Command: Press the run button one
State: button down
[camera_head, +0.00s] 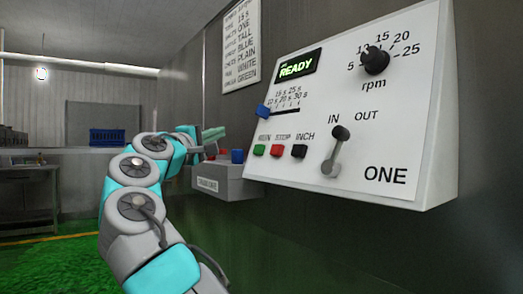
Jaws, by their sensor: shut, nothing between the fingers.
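The white control panel marked ONE (395,120) is on the wall at right. Its green run button (259,149) is at the lower left of the panel, beside the red stop button (277,150) and the black inch button (298,151). My gripper (217,134) is shut and empty. In the picture it is left of the panel and a little above and left of the run button. It does not appear to touch the button. Its fingertips are small and hard to make out.
The panel also has a lit READY display (297,67), a blue slider (263,111), an rpm knob (375,60) and an IN/OUT lever (336,150). A grey box (228,183) with a blue knob (237,156) is below my gripper. A sign (241,42) hangs above.

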aim_at(260, 150)
jog(key=shift+f, duration=0.1)
jog(key=w+d+f+b, duration=0.2)
jog(key=w+d+b, duration=0.2)
jog(key=d+b, duration=0.1)
jog(key=shift+w+d+f, duration=0.3)
jog(key=shift+d+f, duration=0.1)
jog(key=shift+d, duration=0.5)
jog(key=shift+d, duration=0.1)
dwell(1.7)
jog(key=shift+w+d+f, duration=0.15)
jog(key=shift+w+d, duration=0.1)
